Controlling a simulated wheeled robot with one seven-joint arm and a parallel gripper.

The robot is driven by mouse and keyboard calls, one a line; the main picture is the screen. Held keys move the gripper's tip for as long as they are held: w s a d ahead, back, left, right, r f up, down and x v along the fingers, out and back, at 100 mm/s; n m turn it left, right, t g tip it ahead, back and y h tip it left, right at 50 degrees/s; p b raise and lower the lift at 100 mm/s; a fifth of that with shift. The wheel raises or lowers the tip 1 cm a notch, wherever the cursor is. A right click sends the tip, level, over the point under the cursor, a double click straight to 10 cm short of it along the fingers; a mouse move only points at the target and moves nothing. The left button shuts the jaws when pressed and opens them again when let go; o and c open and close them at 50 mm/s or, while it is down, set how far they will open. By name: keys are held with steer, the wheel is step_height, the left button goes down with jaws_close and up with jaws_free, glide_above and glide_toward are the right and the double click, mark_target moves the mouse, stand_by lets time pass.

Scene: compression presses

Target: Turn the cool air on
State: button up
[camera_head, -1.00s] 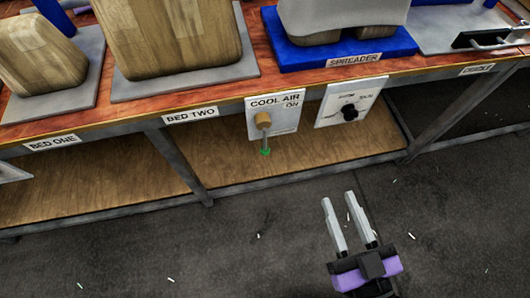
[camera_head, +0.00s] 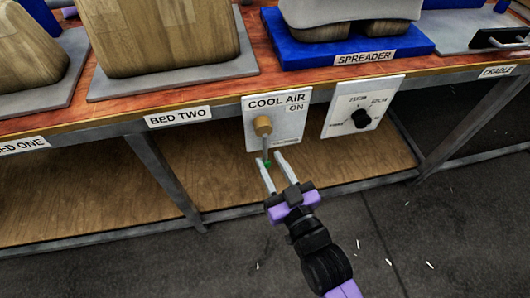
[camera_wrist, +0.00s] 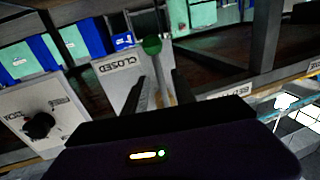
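The white COOL AIR panel (camera_head: 288,132) hangs on the table's front edge, with ON printed near its upper right. A wooden round hub (camera_head: 263,125) carries a thin lever that points down to a green knob (camera_head: 267,163). My gripper (camera_head: 271,160) is open, with its fingertips on either side of the lever's lower end. In the wrist view the green knob (camera_wrist: 151,45) and its stem show between the two spread fingers. The panel (camera_wrist: 112,84) shows the word CLOSED there. I cannot tell whether a finger touches the lever.
A dial panel (camera_head: 345,117) with a black knob hangs just right of the COOL AIR panel. Above are the table edge and the blue SPREADER base (camera_head: 390,47). A wooden lower shelf (camera_head: 100,190) and table legs lie behind my gripper. The floor in front is open.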

mark_target(266, 155)
steer(key=shift+b+x, duration=0.3)
steer(key=shift+x, duration=1.7)
steer(key=shift+c, duration=0.2)
jaws_close()
